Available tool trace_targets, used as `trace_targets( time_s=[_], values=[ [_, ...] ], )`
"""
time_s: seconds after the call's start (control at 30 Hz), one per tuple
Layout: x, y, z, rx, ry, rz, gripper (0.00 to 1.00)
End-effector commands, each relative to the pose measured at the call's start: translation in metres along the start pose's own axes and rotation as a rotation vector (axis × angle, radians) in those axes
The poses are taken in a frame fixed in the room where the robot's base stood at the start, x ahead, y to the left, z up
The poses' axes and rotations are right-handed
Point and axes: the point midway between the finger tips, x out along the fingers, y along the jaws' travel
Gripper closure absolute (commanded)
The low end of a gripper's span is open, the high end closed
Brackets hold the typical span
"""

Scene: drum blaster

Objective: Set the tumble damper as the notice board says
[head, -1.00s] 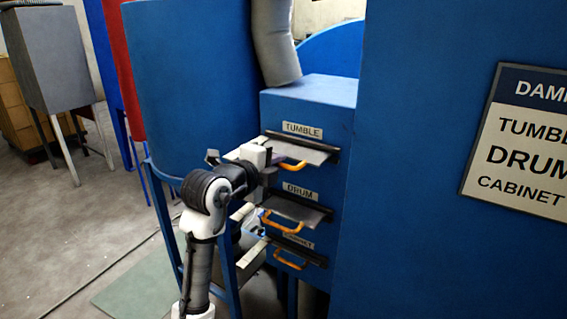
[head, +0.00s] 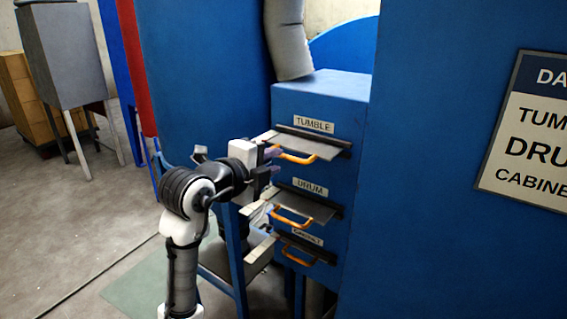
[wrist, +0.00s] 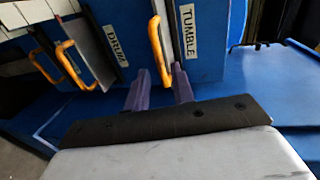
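The TUMBLE damper is a grey plate (head: 318,147) with an orange handle (head: 296,158), sticking out of the top slot of a blue box (head: 318,95). My gripper (head: 273,162) is at the left end of this handle. In the wrist view my gripper (wrist: 161,85) is open, its two purple fingers apart. The orange TUMBLE handle (wrist: 156,48) comes down between the fingertips in the picture; I cannot tell whether they touch it. The notice board (head: 535,135) at the right is cut off; "DA", "TUM", "DRU" and "CABINE" show, and any settings are out of frame.
Below are the DRUM damper (head: 310,207) and the lowest damper, its orange handle (head: 298,256) below a small label. Both stick out towards my arm. A large blue panel (head: 430,220) stands at the right. A grey duct (head: 288,45) rises behind the box. Open floor lies at the left.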

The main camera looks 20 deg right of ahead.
Motion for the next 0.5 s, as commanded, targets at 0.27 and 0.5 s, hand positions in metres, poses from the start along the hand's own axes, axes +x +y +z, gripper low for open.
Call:
trace_targets(
  time_s=[0.27,0.5],
  values=[
    [-0.059,0.001,0.0,0.004,-0.003,-0.001,0.76],
    [-0.079,0.0,0.0,0.002,0.0,0.0,0.76]
  ],
)
